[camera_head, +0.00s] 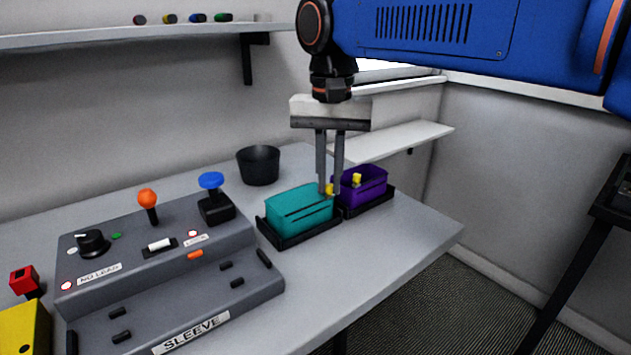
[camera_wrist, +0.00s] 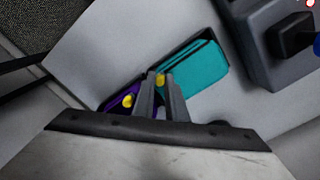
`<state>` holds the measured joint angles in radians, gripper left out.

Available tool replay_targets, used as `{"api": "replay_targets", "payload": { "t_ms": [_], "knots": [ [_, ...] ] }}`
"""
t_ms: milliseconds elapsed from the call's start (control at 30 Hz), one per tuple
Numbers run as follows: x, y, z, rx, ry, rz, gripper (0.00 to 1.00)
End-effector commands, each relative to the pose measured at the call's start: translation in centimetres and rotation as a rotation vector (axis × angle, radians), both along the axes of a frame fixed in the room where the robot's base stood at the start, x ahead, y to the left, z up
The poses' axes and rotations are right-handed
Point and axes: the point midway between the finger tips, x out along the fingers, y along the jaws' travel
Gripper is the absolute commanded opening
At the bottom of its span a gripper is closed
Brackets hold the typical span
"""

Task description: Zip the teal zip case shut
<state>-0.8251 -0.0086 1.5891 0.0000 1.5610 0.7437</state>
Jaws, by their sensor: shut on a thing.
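The teal zip case (camera_head: 300,207) sits in a black tray (camera_head: 300,237) on the grey table, with a dark line running along its top. It also shows in the wrist view (camera_wrist: 196,66). A yellow zip pull (camera_head: 329,189) is at the right end of the teal case. My gripper (camera_head: 331,190) points down there, its fingers shut on the yellow pull, which shows between the fingertips in the wrist view (camera_wrist: 160,79). The fingers partly hide the pull and the gap between the teal case and the purple case.
A purple case (camera_head: 372,187) with its own yellow pull (camera_head: 357,179) stands close on the right in another black tray. A dark cup (camera_head: 258,165) stands behind. A grey control panel (camera_head: 160,255) with levers fills the left. Bare table lies front right.

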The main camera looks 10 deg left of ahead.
Motion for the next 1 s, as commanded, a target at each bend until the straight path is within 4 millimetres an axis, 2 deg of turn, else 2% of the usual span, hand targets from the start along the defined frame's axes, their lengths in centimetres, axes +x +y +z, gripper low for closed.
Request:
{"api": "replay_targets", "payload": {
  "t_ms": [300,333,400,767,867,1000],
  "knots": [
    [0.1,-0.1,0.0,0.000,0.000,0.000,0.00],
    [0.1,-0.1,0.0,0.000,0.000,0.000,0.14],
    [0.1,-0.1,0.0,0.000,0.000,0.000,0.31],
    [0.1,-0.1,0.3,0.001,-0.001,0.000,0.32],
    [0.2,-0.1,1.1,0.001,-0.001,0.000,0.32],
    [0.2,-0.1,3.3,0.001,-0.002,0.000,0.32]
  ]
}}
